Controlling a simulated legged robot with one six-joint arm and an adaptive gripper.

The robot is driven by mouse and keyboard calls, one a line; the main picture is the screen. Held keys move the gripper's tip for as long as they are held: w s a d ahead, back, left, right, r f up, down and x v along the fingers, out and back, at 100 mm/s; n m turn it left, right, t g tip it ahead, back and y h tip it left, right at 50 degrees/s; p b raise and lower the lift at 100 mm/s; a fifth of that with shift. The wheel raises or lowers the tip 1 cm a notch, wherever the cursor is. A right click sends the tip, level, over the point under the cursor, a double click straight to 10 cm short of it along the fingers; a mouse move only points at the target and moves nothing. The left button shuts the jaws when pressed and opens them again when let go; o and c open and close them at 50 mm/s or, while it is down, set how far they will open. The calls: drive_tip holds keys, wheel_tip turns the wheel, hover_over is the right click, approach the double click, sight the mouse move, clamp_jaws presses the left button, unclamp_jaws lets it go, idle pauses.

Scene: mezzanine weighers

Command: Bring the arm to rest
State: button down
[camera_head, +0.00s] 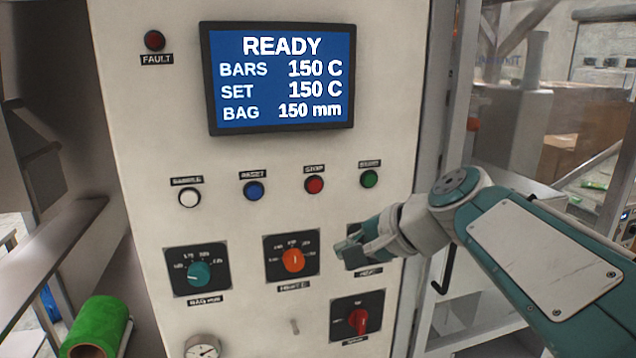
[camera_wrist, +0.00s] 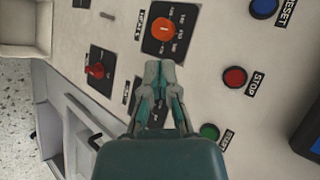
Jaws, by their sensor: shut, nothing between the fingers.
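My gripper (camera_head: 366,244) is in front of the control panel (camera_head: 240,215), near a knob plate that it partly hides, to the right of the orange knob (camera_head: 293,260). In the wrist view my gripper (camera_wrist: 160,68) is shut and empty, its tips just below the orange knob (camera_wrist: 166,29) in the picture. I cannot tell whether the tips touch the panel. My arm reaches in from the right of the head view.
The screen (camera_head: 281,77) reads READY. Below it are white (camera_head: 189,197), blue (camera_head: 253,190), red (camera_head: 314,185) and green (camera_head: 369,179) buttons. A teal knob (camera_head: 200,272) and red switch (camera_head: 358,320) sit lower. A green roll (camera_head: 97,327) is at lower left.

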drive_tip(key=s+d+f+n+h, duration=0.4)
drive_tip(key=s+d+f, duration=0.1)
drive_tip(key=s+f, duration=0.3)
drive_tip(key=s+d+f+n+g+h, duration=0.1)
drive_tip(key=s+d+f+n+h, duration=0.3)
drive_tip(key=s+d+f, duration=0.2)
drive_tip(key=s+f, duration=0.2)
drive_tip(key=s, duration=0.2)
drive_tip(key=shift+d, duration=0.2)
drive_tip(key=shift+a+n, duration=0.15)
drive_tip(key=shift+n, duration=0.15)
